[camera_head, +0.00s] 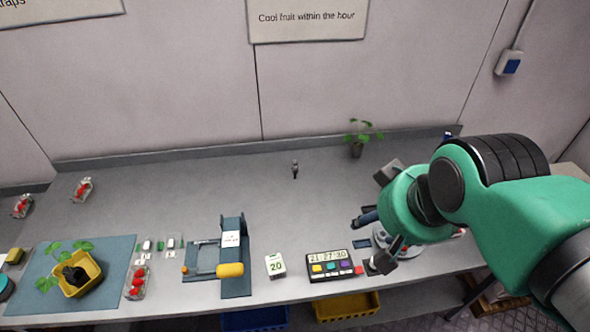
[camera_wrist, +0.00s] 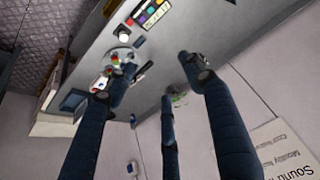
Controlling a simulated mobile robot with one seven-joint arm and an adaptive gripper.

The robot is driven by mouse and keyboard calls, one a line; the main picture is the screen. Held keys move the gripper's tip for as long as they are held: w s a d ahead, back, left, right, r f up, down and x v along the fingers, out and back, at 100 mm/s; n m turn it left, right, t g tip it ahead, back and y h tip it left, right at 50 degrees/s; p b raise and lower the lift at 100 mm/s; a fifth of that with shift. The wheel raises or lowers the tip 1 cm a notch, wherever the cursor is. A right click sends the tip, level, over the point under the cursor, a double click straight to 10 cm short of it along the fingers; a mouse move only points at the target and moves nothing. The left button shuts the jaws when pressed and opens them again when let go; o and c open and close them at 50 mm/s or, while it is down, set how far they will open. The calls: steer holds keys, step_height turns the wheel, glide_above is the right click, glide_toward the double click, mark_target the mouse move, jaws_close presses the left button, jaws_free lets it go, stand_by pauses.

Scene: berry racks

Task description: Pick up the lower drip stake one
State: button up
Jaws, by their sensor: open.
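My gripper (camera_head: 376,222) is open, its dark fingers spread, at the right of the bench. The wrist view also shows its spread fingers (camera_wrist: 160,86) with nothing held between them. The gripper partly hides a round grey dish (camera_head: 380,250) with small coloured items, which also shows in the wrist view (camera_wrist: 120,58). No drip stake can be made out for certain. A small dark upright object (camera_head: 295,169) stands alone at the back middle of the bench, too small to identify.
A timer with coloured buttons (camera_head: 331,264) and a white "20" block (camera_head: 275,265) stand near the front edge. A potted plant (camera_head: 357,149) is behind my gripper. A yellow pot (camera_head: 87,277) sits on a blue mat (camera_head: 117,253).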

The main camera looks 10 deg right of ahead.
steer(key=m+g+y+p, duration=0.1)
steer(key=m+g+p, duration=0.2)
steer(key=m+p, duration=1.95)
glide_above(295, 165)
steer(key=s+b, duration=0.3)
steer(key=b, duration=0.6)
step_height(295, 165, down, 24)
steer(key=m, duration=0.9)
steer(key=shift+d, duration=0.45)
steer(key=shift+f, duration=0.1)
steer(key=shift+x, duration=4.15)
